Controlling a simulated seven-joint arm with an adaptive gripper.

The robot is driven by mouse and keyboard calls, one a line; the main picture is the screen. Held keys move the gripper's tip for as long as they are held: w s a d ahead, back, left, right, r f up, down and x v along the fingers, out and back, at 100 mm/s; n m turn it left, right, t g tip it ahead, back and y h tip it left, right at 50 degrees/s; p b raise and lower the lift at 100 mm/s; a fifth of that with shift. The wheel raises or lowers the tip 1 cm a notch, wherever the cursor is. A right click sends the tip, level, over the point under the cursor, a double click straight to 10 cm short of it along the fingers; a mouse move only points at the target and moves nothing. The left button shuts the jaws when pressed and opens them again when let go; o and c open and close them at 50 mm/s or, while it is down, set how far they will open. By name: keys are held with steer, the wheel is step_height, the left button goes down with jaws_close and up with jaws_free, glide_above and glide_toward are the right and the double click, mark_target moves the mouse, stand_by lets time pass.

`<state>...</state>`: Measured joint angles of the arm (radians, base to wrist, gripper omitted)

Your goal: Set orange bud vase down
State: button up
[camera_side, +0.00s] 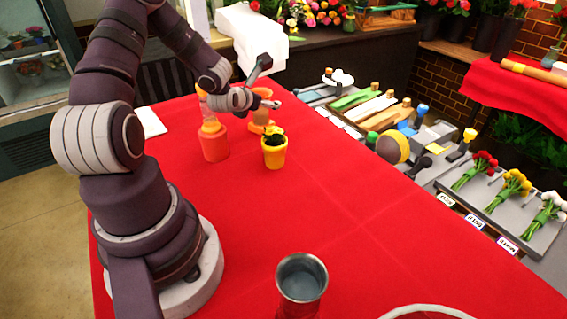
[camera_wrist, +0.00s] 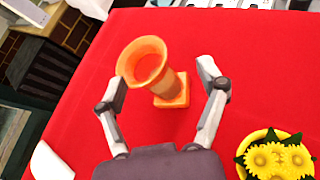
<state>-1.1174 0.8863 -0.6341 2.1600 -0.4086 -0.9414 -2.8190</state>
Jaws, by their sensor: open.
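The orange bud vase (camera_side: 261,116) stands on the red table, appearing upright, with a wide flared rim and a square base. In the wrist view the vase (camera_wrist: 171,88) sits between the two fingers, with red cloth showing on both sides of it. My gripper (camera_wrist: 163,76) is open around the vase, its fingers apart from it. In the side view my gripper (camera_side: 267,85) reaches in from the left at the vase's upper part, and the wrist partly hides the vase.
A yellow pot with yellow flowers (camera_side: 275,154) stands close in front; it shows in the wrist view (camera_wrist: 245,150). A red-and-orange vessel (camera_side: 213,145) stands left. A metal vase (camera_side: 302,280) is at the front. Trays and tools (camera_side: 370,110) lie right. The middle table is clear.

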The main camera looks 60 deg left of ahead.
steer(key=s+d+r+m+g+h, duration=0.1)
steer(key=d+r+m+h, duration=0.15)
steer(key=d+m, duration=0.4)
steer(key=d+r+m+h, duration=0.1)
steer(key=d+r+m, duration=0.25)
steer(key=m, duration=0.65)
steer(key=s+d+r+m+g+h, duration=0.1)
steer(key=d+r+m, duration=0.25)
steer(key=m, duration=0.45)
steer(key=s+d+r+m+g+h, duration=0.2)
steer(key=s+d+m+h, duration=0.2)
steer(key=s+d+m, duration=0.6)
steer(key=s+m, duration=0.1)
steer(key=m, duration=0.6)
steer(key=shift+r, duration=0.25)
